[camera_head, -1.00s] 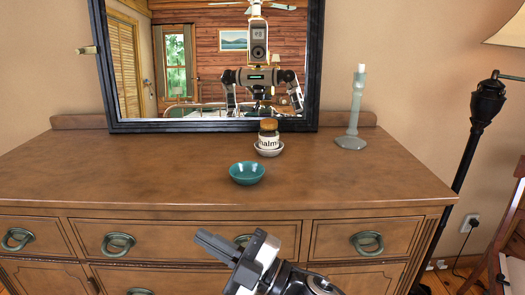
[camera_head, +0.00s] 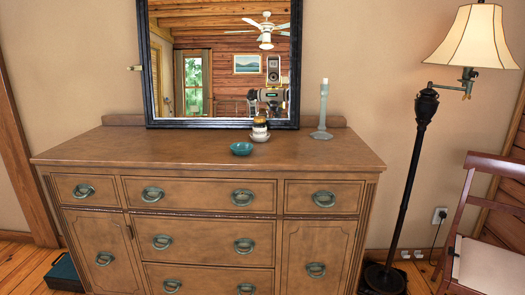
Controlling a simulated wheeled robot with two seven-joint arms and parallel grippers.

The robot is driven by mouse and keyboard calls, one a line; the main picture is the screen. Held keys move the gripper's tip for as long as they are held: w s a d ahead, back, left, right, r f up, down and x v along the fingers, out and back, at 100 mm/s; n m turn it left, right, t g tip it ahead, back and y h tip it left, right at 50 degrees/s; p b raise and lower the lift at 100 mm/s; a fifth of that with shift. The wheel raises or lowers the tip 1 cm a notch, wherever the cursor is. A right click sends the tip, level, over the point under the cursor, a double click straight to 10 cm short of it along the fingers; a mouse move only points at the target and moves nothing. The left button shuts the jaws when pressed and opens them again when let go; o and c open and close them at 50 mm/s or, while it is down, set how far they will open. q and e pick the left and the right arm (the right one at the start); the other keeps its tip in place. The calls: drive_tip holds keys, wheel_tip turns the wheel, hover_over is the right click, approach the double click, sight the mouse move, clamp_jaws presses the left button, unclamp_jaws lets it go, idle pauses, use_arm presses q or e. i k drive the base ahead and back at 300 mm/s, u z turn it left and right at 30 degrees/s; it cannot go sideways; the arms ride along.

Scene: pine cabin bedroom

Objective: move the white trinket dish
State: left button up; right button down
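The white trinket dish (camera_head: 260,137) sits on top of the wooden dresser (camera_head: 180,150), close to the front of the mirror. A small jar (camera_head: 259,124) with a brown lid stands in the dish and hides most of its inside. A teal bowl (camera_head: 241,148) sits just in front and to the left of the dish. Neither of my grippers shows in front of the dresser. The mirror reflects part of my body, too small to judge the grippers.
A framed mirror (camera_head: 222,65) stands at the back of the dresser. A pale candlestick (camera_head: 322,112) is right of the dish. A floor lamp (camera_head: 424,105) and a chair (camera_head: 480,200) stand to the right. The dresser top's left half is clear.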

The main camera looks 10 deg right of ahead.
sight(257, 139)
drive_tip(key=u, duration=0.85)
drive_tip(key=i, duration=1.3)
drive_tip(key=z, duration=0.45)
